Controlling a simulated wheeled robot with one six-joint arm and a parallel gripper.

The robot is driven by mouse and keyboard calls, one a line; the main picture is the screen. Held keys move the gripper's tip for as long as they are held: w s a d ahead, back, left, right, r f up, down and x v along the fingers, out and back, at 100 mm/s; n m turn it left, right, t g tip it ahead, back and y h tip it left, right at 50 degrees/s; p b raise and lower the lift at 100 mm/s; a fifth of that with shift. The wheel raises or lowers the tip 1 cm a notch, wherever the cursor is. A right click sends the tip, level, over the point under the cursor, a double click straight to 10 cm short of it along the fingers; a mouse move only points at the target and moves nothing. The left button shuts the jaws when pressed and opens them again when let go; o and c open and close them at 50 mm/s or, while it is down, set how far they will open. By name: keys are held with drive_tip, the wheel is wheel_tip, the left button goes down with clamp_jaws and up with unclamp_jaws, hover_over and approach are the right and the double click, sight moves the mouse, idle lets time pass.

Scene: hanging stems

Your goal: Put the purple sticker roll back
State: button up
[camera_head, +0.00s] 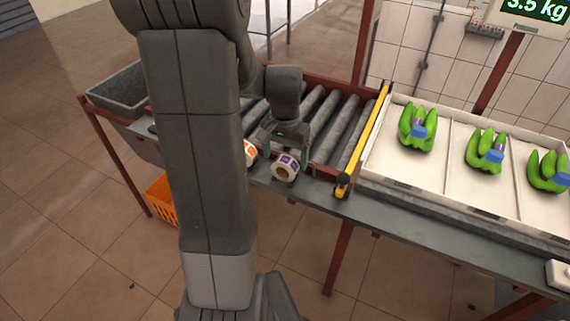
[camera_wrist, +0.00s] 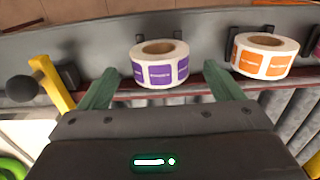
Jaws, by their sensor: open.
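The purple sticker roll (camera_head: 286,168) is a white roll with purple labels, lying on the grey ledge at the front of the roller table. In the wrist view the purple roll (camera_wrist: 160,64) lies flat just beyond and between the green fingertips. My gripper (camera_head: 284,150) is above and behind it in the head view. In the wrist view my gripper (camera_wrist: 158,90) is open, its fingers spread to either side of the roll; I cannot tell whether they touch it. The orange sticker roll (camera_wrist: 264,55) is to the right, and partly hidden behind my arm in the head view (camera_head: 250,151).
A yellow bar (camera_head: 364,138) separates the rollers (camera_head: 337,132) from the white sorting tray (camera_head: 382,158) with green banana bunches (camera_head: 417,130). A grey bin (camera_head: 117,87) stands at the left. An orange crate (camera_head: 160,200) is on the floor below.

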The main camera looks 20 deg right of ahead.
sight(285, 159)
wheel_tip(285, 159, up, 8)
drive_tip(key=shift+f, duration=0.2)
idle(1.3)
